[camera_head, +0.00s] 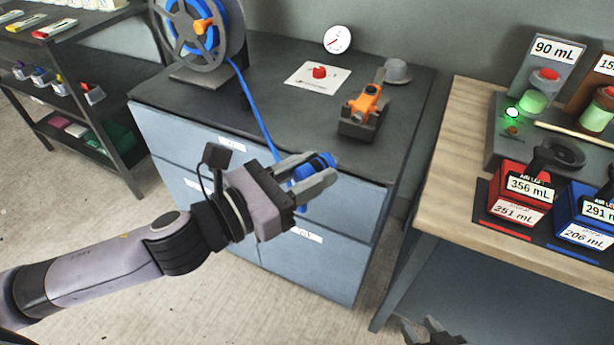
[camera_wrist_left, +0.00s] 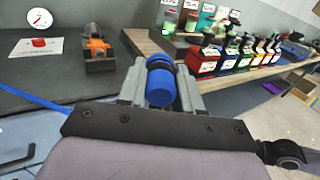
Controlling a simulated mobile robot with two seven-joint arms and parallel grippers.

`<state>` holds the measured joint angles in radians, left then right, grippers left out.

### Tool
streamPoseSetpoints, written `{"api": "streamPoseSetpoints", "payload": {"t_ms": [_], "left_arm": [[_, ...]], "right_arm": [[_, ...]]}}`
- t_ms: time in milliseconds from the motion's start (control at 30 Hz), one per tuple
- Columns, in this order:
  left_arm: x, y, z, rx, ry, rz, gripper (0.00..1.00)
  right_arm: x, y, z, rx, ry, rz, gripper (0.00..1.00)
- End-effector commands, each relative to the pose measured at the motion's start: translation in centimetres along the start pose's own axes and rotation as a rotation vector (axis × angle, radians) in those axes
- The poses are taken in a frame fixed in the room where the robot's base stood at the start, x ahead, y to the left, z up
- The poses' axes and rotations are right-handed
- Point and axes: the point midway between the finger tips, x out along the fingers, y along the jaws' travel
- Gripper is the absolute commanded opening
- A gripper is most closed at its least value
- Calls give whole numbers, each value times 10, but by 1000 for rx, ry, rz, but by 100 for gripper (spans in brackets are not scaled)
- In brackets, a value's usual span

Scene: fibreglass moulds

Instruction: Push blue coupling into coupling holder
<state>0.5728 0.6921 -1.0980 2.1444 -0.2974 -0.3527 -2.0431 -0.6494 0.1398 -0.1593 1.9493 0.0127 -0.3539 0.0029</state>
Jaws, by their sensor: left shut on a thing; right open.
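My left gripper (camera_head: 311,177) is shut on the blue coupling (camera_head: 316,164), in front of and above the cabinet's front edge. The coupling also shows between the fingers in the left wrist view (camera_wrist_left: 160,84). A blue hose (camera_head: 258,118) runs from the reel toward the coupling. An orange and dark grey fixture (camera_head: 361,112) stands on the cabinet top to the right; it looks like the coupling holder. It also shows in the left wrist view (camera_wrist_left: 97,49). The coupling is apart from it. My right gripper (camera_head: 434,333) shows only partly at the bottom edge, open.
The hose reel (camera_head: 199,30) stands at the back left of the dark cabinet top (camera_head: 280,60). A white card (camera_head: 317,77) with a red part, a gauge (camera_head: 337,39) and a grey cap (camera_head: 397,71) are near the back. A wooden bench (camera_head: 460,150) with red and blue boxes stands right.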

Motion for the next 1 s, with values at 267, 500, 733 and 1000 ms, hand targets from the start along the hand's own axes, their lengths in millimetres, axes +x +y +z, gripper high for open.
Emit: {"api": "streamPoseSetpoints", "payload": {"t_ms": [267, 500, 733, 1000], "left_arm": [[6, -2, 16, -2, -4, 178, 0], [10, -2, 30, -5, -4, 342, 0], [15, -2, 45, -4, -4, 517, 0], [21, -1, 62, -2, -3, 728, 0]], "right_arm": [[0, 0, 0, 0, 0, 0, 43], [0, 0, 0, 0, 0, 0, 43], [0, 0, 0, 0, 0, 0, 43], [0, 0, 0, 0, 0, 0, 43]]}}
